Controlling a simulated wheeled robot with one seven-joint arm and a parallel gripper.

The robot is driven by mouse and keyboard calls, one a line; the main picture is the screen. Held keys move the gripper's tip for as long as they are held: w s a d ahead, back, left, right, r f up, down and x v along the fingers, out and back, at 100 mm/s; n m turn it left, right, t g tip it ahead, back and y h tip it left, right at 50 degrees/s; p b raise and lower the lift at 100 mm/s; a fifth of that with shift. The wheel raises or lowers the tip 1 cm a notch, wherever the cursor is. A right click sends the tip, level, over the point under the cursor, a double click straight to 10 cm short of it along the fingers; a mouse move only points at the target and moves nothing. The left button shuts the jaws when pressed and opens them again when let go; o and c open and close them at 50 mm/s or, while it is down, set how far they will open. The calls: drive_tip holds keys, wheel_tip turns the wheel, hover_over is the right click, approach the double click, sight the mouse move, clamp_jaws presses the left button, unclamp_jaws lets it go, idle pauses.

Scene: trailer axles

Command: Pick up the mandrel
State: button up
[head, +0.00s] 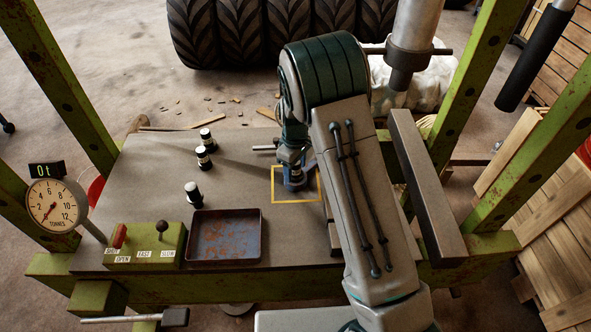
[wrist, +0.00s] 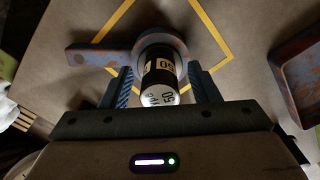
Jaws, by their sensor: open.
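In the wrist view a mandrel (wrist: 160,72), a short cylinder with a black band, a pale end and the number 50, stands between my fingers. Its far end meets a blue, rust-worn ring with a handle (wrist: 95,57); I cannot tell how deep it sits in the ring. My gripper (wrist: 162,88) is open, one ribbed finger on each side of the mandrel, with no clear grip on it. In the head view my gripper (head: 294,178) is down over the yellow square (head: 273,184), and my arm hides most of that spot.
A rusty tray (head: 225,237) and a green lever box (head: 145,243) lie in front. Green posts (head: 478,75) and a hanging metal cylinder (head: 414,40) flank my arm.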

clamp_jaws()
drive_tip(key=shift+r, duration=0.1)
drive_tip(key=shift+r, duration=0.65)
wheel_tip(320, 180, up, 3)
drive_tip(key=shift+w+f, duration=0.1)
drive_tip(key=s+d+r+b, duration=0.1)
drive_tip(key=s+d+r, duration=0.6)
drive_tip(key=s+d, duration=0.1)
drive_tip(key=shift+d, duration=0.3)
